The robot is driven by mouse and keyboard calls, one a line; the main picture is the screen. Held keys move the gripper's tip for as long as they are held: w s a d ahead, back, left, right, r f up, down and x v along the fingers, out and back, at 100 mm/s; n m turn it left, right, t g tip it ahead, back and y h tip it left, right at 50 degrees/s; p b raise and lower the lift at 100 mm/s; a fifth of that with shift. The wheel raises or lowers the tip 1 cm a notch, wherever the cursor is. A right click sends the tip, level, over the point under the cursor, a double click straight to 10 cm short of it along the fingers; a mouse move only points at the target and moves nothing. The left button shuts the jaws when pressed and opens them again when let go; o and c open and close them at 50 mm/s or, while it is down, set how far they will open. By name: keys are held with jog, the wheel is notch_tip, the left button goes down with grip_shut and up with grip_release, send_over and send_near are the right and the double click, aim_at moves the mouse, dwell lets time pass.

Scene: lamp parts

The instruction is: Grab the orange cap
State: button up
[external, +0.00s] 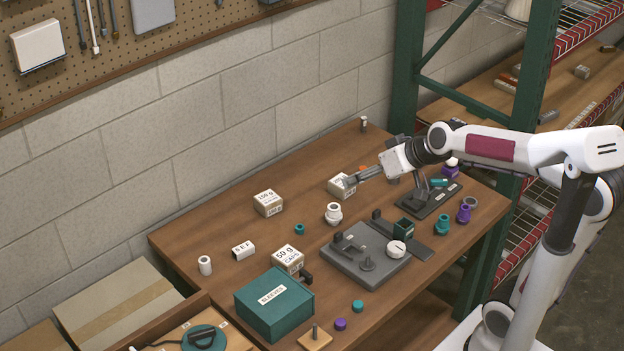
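A small orange patch, likely the orange cap (362,168), shows just behind my gripper near the back right of the wooden table. Most of it is hidden by the gripper. My gripper (350,181) reaches in from the right, low over the table, with its fingers pointing left. Its fingertips overlap a small white box (337,190) in this view. I cannot tell whether they touch the box or the cap, or whether the fingers are open or shut.
A grey fixture plate (345,262) and a dark stand (430,200) are in front and to the right. A white fitting (333,213), a teal cap (299,229) and labelled boxes (268,203) stand to the left.

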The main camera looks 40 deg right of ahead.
jog(key=w+d+m+t+h, duration=0.1)
jog(key=w+d, duration=0.2)
jog(key=w, duration=0.5)
jog(key=w+d+m+t+h, duration=0.1)
jog(key=w+d, duration=0.1)
jog(key=w, duration=0.5)
jog(key=m+g+h, duration=0.4)
jog(key=m+h, duration=0.4)
jog(key=h, duration=0.2)
send_over(361, 169)
jog(key=s+a, duration=0.3)
jog(key=a, duration=0.1)
notch_tip(361, 169, down, 24)
jog(key=f, duration=0.1)
jog(key=shift+s+d+r, duration=0.1)
jog(key=shift+d+r, duration=0.05)
jog(key=shift+r, duration=0.1)
jog(key=shift+f, duration=0.1)
jog(key=shift+f, duration=2.85)
jog(key=shift+f, duration=0.1)
